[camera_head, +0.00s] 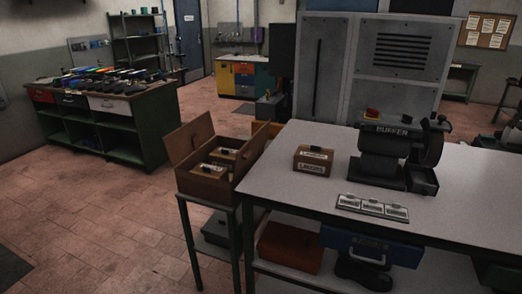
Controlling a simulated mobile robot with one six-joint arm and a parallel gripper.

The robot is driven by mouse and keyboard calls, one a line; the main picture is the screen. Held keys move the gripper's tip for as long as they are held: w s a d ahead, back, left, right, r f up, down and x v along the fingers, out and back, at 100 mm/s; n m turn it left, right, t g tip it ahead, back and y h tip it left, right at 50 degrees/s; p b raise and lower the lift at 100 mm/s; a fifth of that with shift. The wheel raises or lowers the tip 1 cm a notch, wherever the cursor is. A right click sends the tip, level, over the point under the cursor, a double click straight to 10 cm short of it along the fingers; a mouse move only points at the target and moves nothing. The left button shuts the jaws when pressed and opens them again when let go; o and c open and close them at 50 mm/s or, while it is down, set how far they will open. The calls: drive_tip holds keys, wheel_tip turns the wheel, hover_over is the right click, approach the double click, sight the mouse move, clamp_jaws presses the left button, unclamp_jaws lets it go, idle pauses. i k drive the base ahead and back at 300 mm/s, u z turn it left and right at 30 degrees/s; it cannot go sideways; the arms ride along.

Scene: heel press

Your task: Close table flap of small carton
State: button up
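A small brown carton (203,188) stands open on a narrow stand at the left end of the grey table. A flap on its left side (187,139) stands up and tilts outward. On the side toward the table, another flap (254,151) also stands raised, leaning toward the table's edge. Inside lie small brown boxes with pale labels and dark tops, one at the back (224,154) and one at the front (209,170). My gripper is not in view.
The grey table (290,195) carries a small labelled box (313,159), a buffer machine (392,155) and a label strip (372,207). A dark green workbench (130,138) stands at the left. The tiled floor between it and the stand is clear.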

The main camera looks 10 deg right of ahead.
sight(246, 154)
drive_tip(key=u, duration=0.05)
drive_tip(key=i, duration=1)
